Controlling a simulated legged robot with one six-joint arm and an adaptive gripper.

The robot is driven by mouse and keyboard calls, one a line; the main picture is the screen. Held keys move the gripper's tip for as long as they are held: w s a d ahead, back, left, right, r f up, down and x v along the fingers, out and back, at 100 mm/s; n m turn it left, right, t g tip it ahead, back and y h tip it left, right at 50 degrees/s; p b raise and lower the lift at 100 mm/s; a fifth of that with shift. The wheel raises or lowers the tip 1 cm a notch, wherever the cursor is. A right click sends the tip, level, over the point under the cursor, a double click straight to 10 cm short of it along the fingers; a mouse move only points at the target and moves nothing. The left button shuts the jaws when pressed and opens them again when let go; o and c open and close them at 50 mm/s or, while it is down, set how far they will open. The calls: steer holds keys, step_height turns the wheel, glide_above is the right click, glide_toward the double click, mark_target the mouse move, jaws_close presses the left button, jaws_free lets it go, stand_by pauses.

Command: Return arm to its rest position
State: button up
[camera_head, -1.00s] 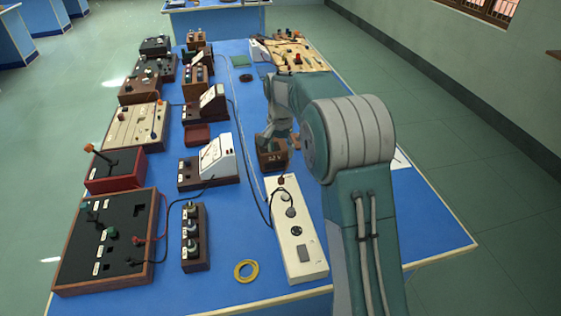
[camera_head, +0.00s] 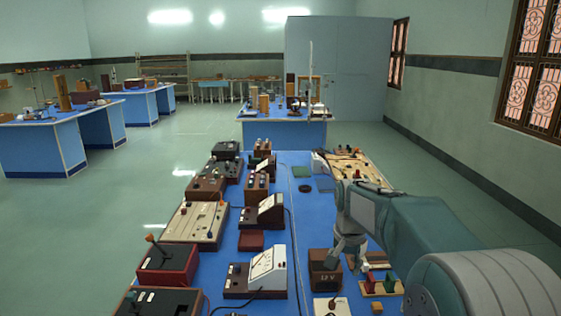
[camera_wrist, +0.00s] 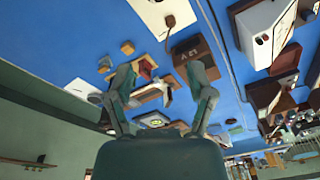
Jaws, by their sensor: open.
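My arm reaches in from the lower right of the head view over the blue bench (camera_head: 307,215). My gripper (camera_head: 350,262) hangs over the bench, beside and to the right of a brown box marked 12 V (camera_head: 324,283). In the wrist view my gripper (camera_wrist: 161,72) shows two grey-green fingers spread wide, with nothing held between them. The brown box (camera_wrist: 196,60) shows there just beyond the right finger. Whether the fingertips touch anything on the bench is hard to tell.
Meters, switch boxes and a lever box (camera_head: 167,265) line the bench's left side. A cream board (camera_head: 355,168) lies at the far right, and small coloured blocks (camera_head: 380,284) lie beside my gripper. Another bench (camera_head: 285,133) stands beyond. Floor at right is clear.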

steer(key=s+r+n+t, duration=0.1)
steer(key=s+r, duration=0.2)
steer(key=s, duration=0.4)
steer(key=s+r+n+t, duration=0.1)
steer(key=s+r+n, duration=0.1)
steer(key=s+r, duration=0.35)
steer(key=s+f+n+t, duration=0.1)
steer(key=s+f, duration=0.1)
steer(key=s, duration=0.6)
steer(key=s+f+n+t, duration=0.1)
steer(key=s+f+n, duration=0.1)
steer(key=s, duration=0.6)
steer(key=shift+f, duration=0.35)
